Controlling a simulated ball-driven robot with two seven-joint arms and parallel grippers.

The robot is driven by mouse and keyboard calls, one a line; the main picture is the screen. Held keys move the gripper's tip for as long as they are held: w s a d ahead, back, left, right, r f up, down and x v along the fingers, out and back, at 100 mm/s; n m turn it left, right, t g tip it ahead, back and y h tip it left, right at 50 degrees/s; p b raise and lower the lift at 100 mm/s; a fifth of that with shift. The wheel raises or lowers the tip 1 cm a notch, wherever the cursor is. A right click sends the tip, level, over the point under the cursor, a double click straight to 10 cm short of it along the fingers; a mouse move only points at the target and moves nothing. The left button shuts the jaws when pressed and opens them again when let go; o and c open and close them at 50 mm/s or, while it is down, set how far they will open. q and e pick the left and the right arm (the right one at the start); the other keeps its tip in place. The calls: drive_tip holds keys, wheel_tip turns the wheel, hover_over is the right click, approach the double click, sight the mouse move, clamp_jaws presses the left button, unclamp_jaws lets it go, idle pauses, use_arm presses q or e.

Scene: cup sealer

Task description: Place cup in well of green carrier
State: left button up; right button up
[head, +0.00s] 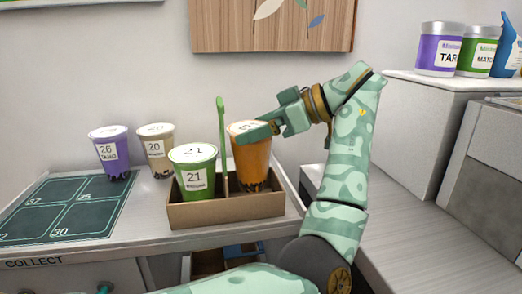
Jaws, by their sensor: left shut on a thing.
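The carrier (225,211) is a brown cardboard tray with an upright green handle (222,140), standing on the counter. A green cup (195,180) labelled 21 stands in its left part. My left gripper (252,134) is shut on an orange cup (251,160) with dark pearls at its base, gripping it near the top from the right. The orange cup is upright over the carrier's right part, beside the handle. Its base shows just above the front wall; I cannot tell whether it rests on the carrier's floor. My right gripper is not in view.
A purple cup (111,153) labelled 26 and a beige cup (157,150) labelled 20 stand behind and left of the carrier. Tubs (440,49) stand on a white box at right.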

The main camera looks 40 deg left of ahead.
sight(271, 142)
use_arm(q)
wheel_tip(271, 142, down, 4)
drive_tip(key=shift+f+b, duration=0.15)
drive_tip(key=shift+b, duration=0.5)
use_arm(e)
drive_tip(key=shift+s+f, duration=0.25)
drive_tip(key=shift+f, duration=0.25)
use_arm(q)
drive_tip(key=o, duration=1.6)
drive_tip(key=shift+d, duration=0.1)
drive_tip(key=p+v, duration=0.7)
drive_tip(key=p, duration=0.2)
drive_tip(key=shift+d+r, duration=0.1)
drive_tip(key=shift+r, duration=0.15)
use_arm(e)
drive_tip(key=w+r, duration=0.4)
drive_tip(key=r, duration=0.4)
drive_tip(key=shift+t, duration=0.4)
